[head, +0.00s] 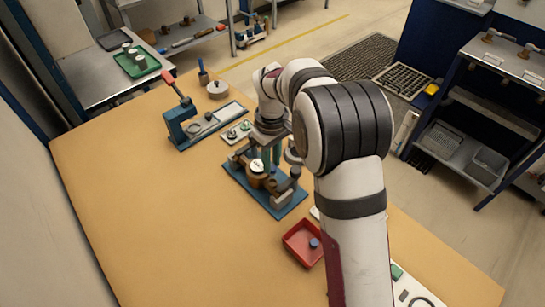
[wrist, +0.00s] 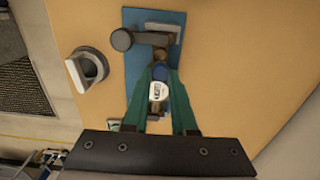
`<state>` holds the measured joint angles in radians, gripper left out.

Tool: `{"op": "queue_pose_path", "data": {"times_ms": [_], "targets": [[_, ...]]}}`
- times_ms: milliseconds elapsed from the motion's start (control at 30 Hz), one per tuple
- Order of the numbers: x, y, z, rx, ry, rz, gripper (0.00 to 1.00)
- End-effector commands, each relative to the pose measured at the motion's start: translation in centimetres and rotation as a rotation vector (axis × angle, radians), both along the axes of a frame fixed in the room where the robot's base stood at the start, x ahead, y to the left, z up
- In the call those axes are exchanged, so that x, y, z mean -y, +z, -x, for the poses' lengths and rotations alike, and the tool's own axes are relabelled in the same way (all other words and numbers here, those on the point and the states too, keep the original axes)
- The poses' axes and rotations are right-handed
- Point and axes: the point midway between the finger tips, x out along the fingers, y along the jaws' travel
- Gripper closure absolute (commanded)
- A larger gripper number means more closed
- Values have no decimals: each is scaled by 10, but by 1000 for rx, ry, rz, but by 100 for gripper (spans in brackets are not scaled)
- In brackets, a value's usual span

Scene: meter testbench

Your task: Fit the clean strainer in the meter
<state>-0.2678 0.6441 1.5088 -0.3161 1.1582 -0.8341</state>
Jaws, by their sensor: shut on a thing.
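The brass meter (head: 256,181) with a white dial sits on a blue base plate (head: 236,168) on the bench. Its dial (wrist: 158,91) also shows between the green fingers in the wrist view. My gripper (wrist: 160,70) points down over the meter fixture; in the head view its green fingers (head: 267,157) stand just behind the dial. It is shut on a small blue piece (wrist: 160,73), which looks like the strainer. The fingers hide most of it, and I cannot tell whether it touches the meter's opening.
A red tray (head: 290,255) with a small blue round piece (head: 314,243) lies in front of the fixture. A blue press with a red handle (head: 181,118) and a white round container (head: 218,90) stand behind. The bench's left side is clear.

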Motion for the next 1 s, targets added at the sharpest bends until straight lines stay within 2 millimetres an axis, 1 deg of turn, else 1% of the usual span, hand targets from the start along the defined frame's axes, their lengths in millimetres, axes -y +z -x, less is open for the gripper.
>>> {"op": "queue_pose_path", "data": {"times_ms": [567, 1000], "targets": [[0, 0, 0, -1, 0, -1, 100], [0, -11, 0, -1, 0, 0, 100]]}}
